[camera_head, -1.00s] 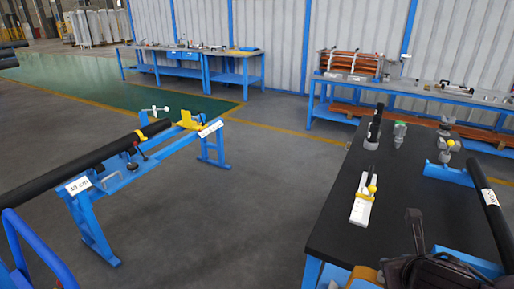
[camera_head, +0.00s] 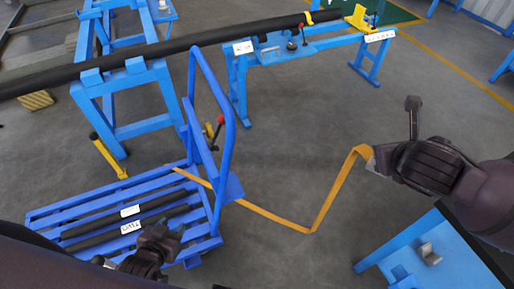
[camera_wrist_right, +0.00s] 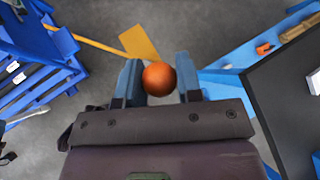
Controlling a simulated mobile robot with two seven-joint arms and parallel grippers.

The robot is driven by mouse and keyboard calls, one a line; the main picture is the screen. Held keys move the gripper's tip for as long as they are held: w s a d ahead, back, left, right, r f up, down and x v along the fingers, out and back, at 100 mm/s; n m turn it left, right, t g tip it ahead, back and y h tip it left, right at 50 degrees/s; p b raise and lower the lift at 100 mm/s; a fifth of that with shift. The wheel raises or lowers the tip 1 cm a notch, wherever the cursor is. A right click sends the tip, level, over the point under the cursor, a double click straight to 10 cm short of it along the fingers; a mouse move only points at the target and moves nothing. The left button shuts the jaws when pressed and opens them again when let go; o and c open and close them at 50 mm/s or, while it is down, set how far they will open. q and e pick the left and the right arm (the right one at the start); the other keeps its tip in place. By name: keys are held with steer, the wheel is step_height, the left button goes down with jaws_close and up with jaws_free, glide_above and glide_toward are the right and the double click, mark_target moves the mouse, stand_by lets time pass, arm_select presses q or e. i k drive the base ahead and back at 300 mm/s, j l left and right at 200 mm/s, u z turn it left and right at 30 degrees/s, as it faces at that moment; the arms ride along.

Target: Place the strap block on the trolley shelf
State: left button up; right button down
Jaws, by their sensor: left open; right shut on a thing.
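The blue slatted trolley (camera_head: 95,193) stands low at the left of the head view. Its slatted shelf holds dark bars with white labels. My left gripper (camera_head: 166,237) is open and empty over the trolley's front right part. My right gripper (camera_head: 369,160) is at the right, well away from the trolley. In the right wrist view its fingers (camera_wrist_right: 158,84) are shut on the strap block, of which a round orange knob (camera_wrist_right: 158,78) shows. An orange strap (camera_head: 335,190) runs from near this gripper down to the floor and across to the trolley.
The trolley's tall blue handle (camera_head: 228,125) rises on its right side. A long black pipe (camera_head: 150,50) lies across blue stands behind it. A blue-framed table (camera_head: 410,245) is at the lower right. Grey floor between trolley and table is clear apart from the strap.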

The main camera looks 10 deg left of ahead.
mark_target(230, 185)
steer(key=u, duration=1.25)
steer(key=k+l+u, duration=0.3)
steer(key=l+u, duration=0.15)
steer(key=l, duration=0.45)
steer(key=i, duration=0.2)
